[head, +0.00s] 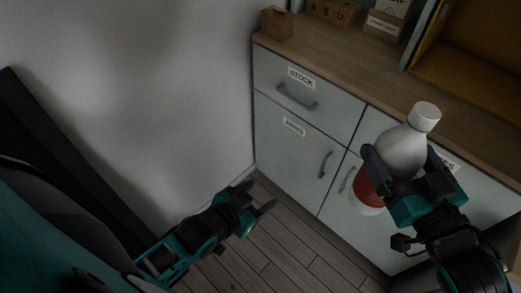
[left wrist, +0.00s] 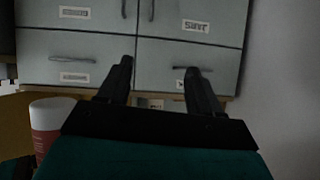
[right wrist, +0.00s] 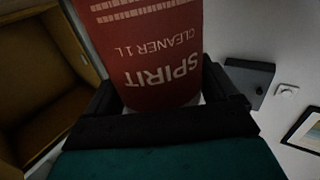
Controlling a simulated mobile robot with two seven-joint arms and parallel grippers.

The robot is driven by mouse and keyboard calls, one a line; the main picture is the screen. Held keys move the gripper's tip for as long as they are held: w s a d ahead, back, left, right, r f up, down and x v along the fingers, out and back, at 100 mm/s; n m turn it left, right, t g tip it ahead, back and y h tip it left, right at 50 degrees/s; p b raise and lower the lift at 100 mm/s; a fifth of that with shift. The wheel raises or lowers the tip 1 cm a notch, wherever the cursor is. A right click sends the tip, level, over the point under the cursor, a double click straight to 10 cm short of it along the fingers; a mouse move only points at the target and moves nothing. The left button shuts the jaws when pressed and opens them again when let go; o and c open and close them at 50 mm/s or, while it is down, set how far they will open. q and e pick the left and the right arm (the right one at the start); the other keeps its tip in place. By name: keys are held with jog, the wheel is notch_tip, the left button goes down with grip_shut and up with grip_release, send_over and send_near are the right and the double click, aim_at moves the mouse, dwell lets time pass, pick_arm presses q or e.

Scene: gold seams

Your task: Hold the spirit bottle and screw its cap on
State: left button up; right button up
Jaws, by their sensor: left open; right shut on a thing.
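The spirit bottle (head: 404,150) is white with a red label and is held tilted in front of the cabinet. My right gripper (head: 402,168) is shut around its body. In the right wrist view the red label (right wrist: 155,55) reads "SPIRIT CLEANER 1 L", upside down. A white cap (head: 425,115) sits at the bottle's top; I cannot tell how tightly. My left gripper (head: 257,198) is open and empty, low and well to the left of the bottle. In the left wrist view its fingers (left wrist: 160,68) are apart, and part of the bottle (left wrist: 48,118) shows at the lower left.
A grey cabinet (head: 285,133) with labelled drawers and doors stands behind the bottle. Its wooden top (head: 345,60) carries a small brown box (head: 277,23), number blocks (head: 333,11) and a labelled box (head: 383,25). The floor (head: 290,245) between my grippers is clear. A white wall stands left.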

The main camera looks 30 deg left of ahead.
jog(key=shift+r, duration=0.35)
pick_arm(q)
jog(key=shift+s+a+f+n+g, duration=0.25)
jog(key=shift+s+f, duration=0.15)
jog(key=shift+s, duration=0.2)
jog(key=shift+s+a+f+n+g, duration=0.15)
jog(key=shift+s+f+g, duration=0.1)
jog(key=shift+s+f, duration=0.25)
pick_arm(e)
jog(key=shift+f, duration=0.1)
pick_arm(q)
jog(key=shift+s+r, duration=0.1)
